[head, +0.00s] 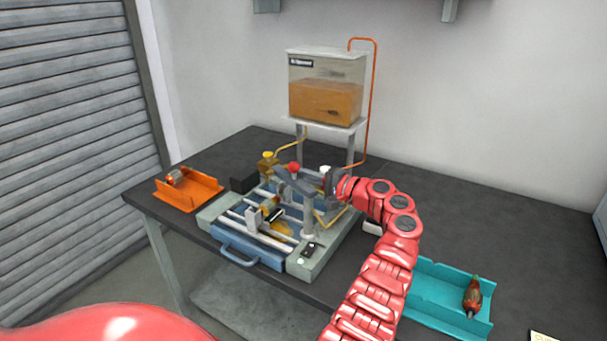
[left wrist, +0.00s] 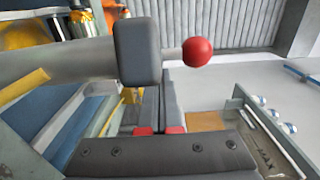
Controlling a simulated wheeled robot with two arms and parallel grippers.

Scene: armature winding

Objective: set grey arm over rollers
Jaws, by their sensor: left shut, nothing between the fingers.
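The grey arm (head: 297,184) lies across the upper part of the winding machine, with a red ball knob (head: 293,168) beside it. In the left wrist view the red knob (left wrist: 197,52) sticks out sideways from a dark grey block (left wrist: 138,50). My left gripper (head: 330,181) is at the machine's right side, close to the grey arm. In the left wrist view its fingers (left wrist: 160,95) are together and empty, just below and beside the block; whether they touch it I cannot tell. The rollers are partly hidden and I cannot pick them out clearly. My right gripper is out of view.
An orange tray (head: 190,192) with a small cylindrical part stands to the left. A teal tray (head: 440,290) with a red-brown part lies at the right. A tank of orange liquid (head: 325,95) stands behind the machine. The dark table (head: 480,215) is clear at the back right.

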